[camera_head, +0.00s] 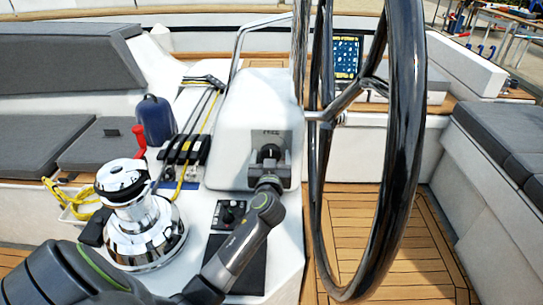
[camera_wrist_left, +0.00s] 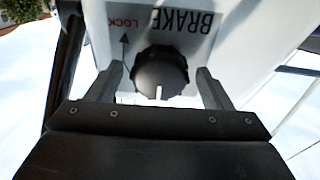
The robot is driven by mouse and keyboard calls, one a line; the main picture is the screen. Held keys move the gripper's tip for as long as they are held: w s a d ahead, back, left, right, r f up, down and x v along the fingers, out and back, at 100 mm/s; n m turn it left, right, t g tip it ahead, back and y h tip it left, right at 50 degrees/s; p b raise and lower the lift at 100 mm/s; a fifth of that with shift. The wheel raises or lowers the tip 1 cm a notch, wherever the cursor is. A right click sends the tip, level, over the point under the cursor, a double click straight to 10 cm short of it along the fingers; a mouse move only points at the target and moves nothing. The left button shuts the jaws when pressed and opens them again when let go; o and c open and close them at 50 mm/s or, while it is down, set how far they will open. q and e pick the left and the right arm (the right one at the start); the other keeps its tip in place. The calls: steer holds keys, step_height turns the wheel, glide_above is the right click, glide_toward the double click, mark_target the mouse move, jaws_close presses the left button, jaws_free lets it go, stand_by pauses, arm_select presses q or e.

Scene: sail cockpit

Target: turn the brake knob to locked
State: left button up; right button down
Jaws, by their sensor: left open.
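The brake knob (camera_wrist_left: 161,70) is black and ribbed, with a white mark that points down in the left wrist view, toward my gripper. Behind it is a pale label (camera_wrist_left: 180,22) with BRAKE in black, LOCK in red and a dark arrow beside LOCK. In the head view the knob (camera_head: 269,152) sits on the white pedestal front. My left gripper (camera_wrist_left: 160,78) is open, with one finger on each side of the knob. Small gaps seem to show between fingers and knob; contact is not clear. In the head view my left gripper (camera_head: 269,168) partly covers the knob's surround. My right gripper is not in view.
The large black steering wheel (camera_head: 404,150) stands just right of the pedestal. A chrome winch (camera_head: 143,225) is at the left, with a small control panel (camera_head: 229,214) below my wrist. Ropes and clutches (camera_head: 190,145) lie behind. Teak floor (camera_head: 425,240) is clear at right.

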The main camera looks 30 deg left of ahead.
arm_select(q)
steer(key=c, duration=1)
steer(key=shift+o, duration=0.2)
